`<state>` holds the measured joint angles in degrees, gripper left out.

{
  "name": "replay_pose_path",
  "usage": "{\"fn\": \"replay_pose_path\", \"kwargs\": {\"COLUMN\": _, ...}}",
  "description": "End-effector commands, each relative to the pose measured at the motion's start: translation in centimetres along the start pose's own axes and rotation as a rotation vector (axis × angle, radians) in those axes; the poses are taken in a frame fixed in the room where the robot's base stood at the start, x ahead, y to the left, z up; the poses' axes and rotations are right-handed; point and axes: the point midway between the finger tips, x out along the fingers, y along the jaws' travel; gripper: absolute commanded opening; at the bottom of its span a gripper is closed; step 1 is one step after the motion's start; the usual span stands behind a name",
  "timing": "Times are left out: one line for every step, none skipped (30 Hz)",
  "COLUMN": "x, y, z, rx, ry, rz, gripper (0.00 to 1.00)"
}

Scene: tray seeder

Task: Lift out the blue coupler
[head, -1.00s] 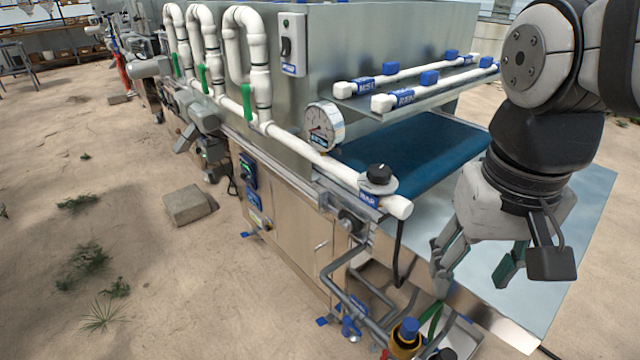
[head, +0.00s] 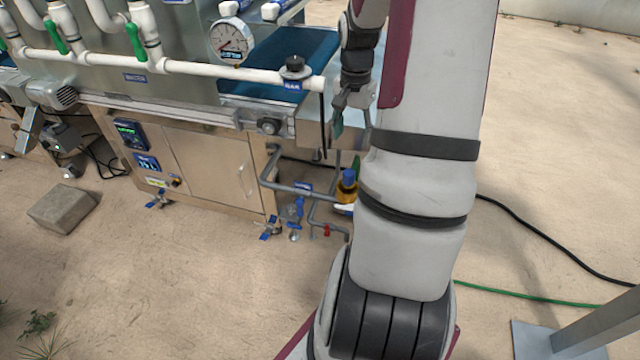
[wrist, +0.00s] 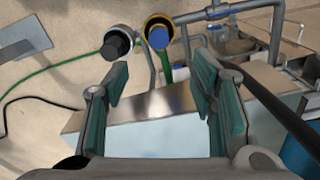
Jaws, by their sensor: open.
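The blue coupler (head: 348,174) stands upright in a yellow-collared holder (head: 346,192) at the end of the machine, partly hidden by my arm in the head view. In the wrist view the blue top (wrist: 158,38) shows inside the yellow ring, beyond my fingertips and roughly centred between them. My gripper (wrist: 161,80) is open, with nothing between its green-padded fingers. In the head view my gripper (head: 345,118) is above the coupler and partly covered by my arm.
A black-topped piece (wrist: 117,45) in a pale ring stands left of the coupler in the wrist view. Grey pipes (head: 292,186) run close beside the holder. A shiny metal sheet (wrist: 150,125) lies below the fingers. A green hose (wrist: 60,68) crosses the ground.

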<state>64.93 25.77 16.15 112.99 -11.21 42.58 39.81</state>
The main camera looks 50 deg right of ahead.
Motion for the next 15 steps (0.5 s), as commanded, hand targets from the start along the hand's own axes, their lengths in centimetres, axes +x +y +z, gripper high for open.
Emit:
{"fn": "replay_pose_path", "kwargs": {"x": 0.6, "y": 0.4, "z": -0.6, "rx": 0.023, "ry": -0.006, "rz": -0.003, "gripper": 0.52}}
{"fn": "replay_pose_path", "kwargs": {"x": 0.8, "y": 0.5, "z": -0.8, "rx": 0.031, "ry": -0.008, "rz": -0.005, "gripper": 0.52}}
{"fn": "replay_pose_path", "kwargs": {"x": 1.1, "y": 0.6, "z": -1.0, "rx": 0.040, "ry": -0.008, "rz": -0.007, "gripper": 0.52}}
{"fn": "replay_pose_path", "kwargs": {"x": 1.4, "y": 0.6, "z": -1.1, "rx": 0.043, "ry": -0.008, "rz": -0.008, "gripper": 0.52}}
{"fn": "replay_pose_path", "kwargs": {"x": 1.7, "y": 0.7, "z": -1.2, "rx": 0.046, "ry": -0.009, "rz": -0.008, "gripper": 0.52}}
{"fn": "replay_pose_path", "kwargs": {"x": 2.2, "y": 0.7, "z": -1.2, "rx": 0.046, "ry": -0.009, "rz": -0.008, "gripper": 0.52}}
{"fn": "replay_pose_path", "kwargs": {"x": 2.7, "y": 0.7, "z": -1.1, "rx": 0.046, "ry": -0.010, "rz": -0.007, "gripper": 0.52}}
{"fn": "replay_pose_path", "kwargs": {"x": 3.2, "y": 0.6, "z": -1.1, "rx": 0.045, "ry": -0.011, "rz": -0.007, "gripper": 0.52}}
{"fn": "replay_pose_path", "kwargs": {"x": 4.0, "y": 0.6, "z": -1.0, "rx": 0.044, "ry": -0.011, "rz": -0.008, "gripper": 0.52}}
{"fn": "replay_pose_path", "kwargs": {"x": 4.6, "y": 0.6, "z": -1.0, "rx": 0.043, "ry": -0.012, "rz": -0.007, "gripper": 0.52}}
{"fn": "replay_pose_path", "kwargs": {"x": 5.2, "y": 0.6, "z": -1.0, "rx": 0.043, "ry": -0.012, "rz": -0.007, "gripper": 0.52}}
{"fn": "replay_pose_path", "kwargs": {"x": 6.0, "y": 0.5, "z": -1.0, "rx": 0.043, "ry": -0.011, "rz": -0.007, "gripper": 0.52}}
{"fn": "replay_pose_path", "kwargs": {"x": 6.6, "y": 0.5, "z": -1.0, "rx": 0.043, "ry": -0.012, "rz": -0.007, "gripper": 0.52}}
{"fn": "replay_pose_path", "kwargs": {"x": 7.1, "y": 0.5, "z": -1.0, "rx": 0.042, "ry": -0.011, "rz": -0.007, "gripper": 0.52}}
{"fn": "replay_pose_path", "kwargs": {"x": 7.7, "y": 0.5, "z": -1.0, "rx": 0.043, "ry": -0.010, "rz": -0.008, "gripper": 0.52}}
